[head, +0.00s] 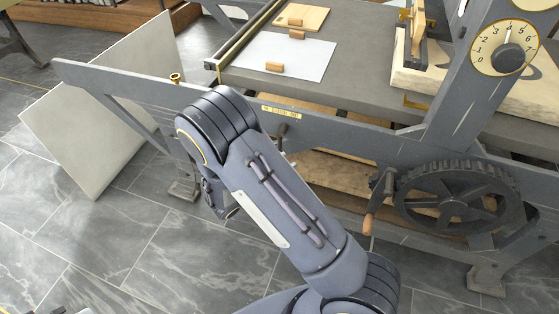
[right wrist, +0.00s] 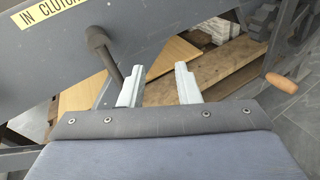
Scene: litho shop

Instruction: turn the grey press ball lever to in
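The grey press ball lever (right wrist: 98,40) shows in the right wrist view as a dark ball on a rod that slants down and right. Its ball is just below the yellow clutch label (right wrist: 45,12). My right gripper (right wrist: 160,84) is open, with two pale fingers apart and nothing seen between them. The lever's rod runs down close beside the left finger; I cannot tell whether they touch. In the head view the lever (head: 283,130) is a small dark knob below the label (head: 294,112), and my right arm hides most of the right hand. My left gripper is not seen.
A toothed wheel (head: 458,196) and a wooden-handled crank (head: 374,206) are right of my arm; the handle (right wrist: 281,83) also shows in the right wrist view. The press side rail (head: 350,136) runs behind my arm. Boards lie beneath the press. A pale panel (head: 100,120) leans left.

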